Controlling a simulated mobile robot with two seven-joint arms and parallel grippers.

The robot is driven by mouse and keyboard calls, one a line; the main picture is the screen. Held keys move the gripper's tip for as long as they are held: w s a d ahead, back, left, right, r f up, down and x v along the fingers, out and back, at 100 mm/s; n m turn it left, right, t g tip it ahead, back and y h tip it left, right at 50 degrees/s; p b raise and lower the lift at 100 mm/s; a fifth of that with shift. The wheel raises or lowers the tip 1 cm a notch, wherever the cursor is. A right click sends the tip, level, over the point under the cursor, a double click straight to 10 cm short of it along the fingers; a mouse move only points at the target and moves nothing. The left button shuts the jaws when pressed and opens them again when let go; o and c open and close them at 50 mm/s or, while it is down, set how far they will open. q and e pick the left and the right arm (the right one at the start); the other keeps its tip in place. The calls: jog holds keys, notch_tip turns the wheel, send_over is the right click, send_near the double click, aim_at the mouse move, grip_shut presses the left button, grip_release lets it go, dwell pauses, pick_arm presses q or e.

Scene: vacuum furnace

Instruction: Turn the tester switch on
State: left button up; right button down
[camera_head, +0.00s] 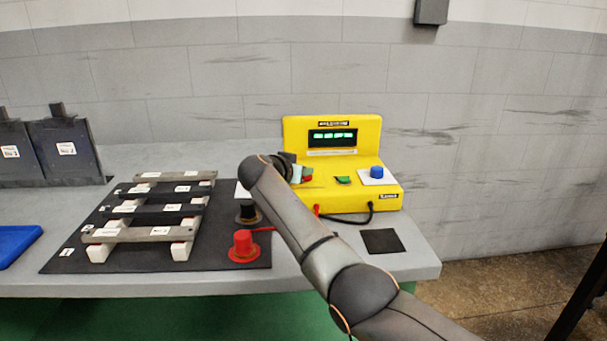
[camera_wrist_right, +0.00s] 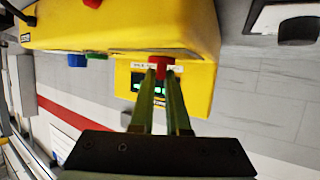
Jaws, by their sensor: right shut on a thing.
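The yellow tester (camera_head: 290,135) stands at the back right of the table with its green display (camera_head: 333,137) lit. On its front are a small green part (camera_head: 343,180) and a blue knob (camera_head: 376,172) on a white plate. My right gripper (camera_head: 299,174) is at the tester's left side, partly hidden by my own arm. In the right wrist view my right gripper (camera_wrist_right: 160,72) is shut on a small red switch (camera_wrist_right: 160,62) on the yellow tester (camera_wrist_right: 205,78). The switch's position cannot be told. My left gripper is not in view.
A red spool-like piece (camera_head: 243,247) and a black one (camera_head: 247,212) stand left of my right arm. Labelled bars lie across white blocks on a black mat (camera_head: 70,258). A black square (camera_head: 382,241) lies before the tester. A blue tray (camera_head: 14,243) is at far left.

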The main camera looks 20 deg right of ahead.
dwell(0.4)
jog(key=c, duration=0.9)
grip_release()
jog(key=shift+s+a+r, duration=0.2)
jog(key=shift+s+a, duration=0.05)
jog(key=shift+a, duration=0.1)
jog(key=v, duration=1.1)
jog(key=shift+s+a+p, duration=0.15)
jog(key=shift+a+p, duration=0.05)
jog(key=shift+p, duration=0.15)
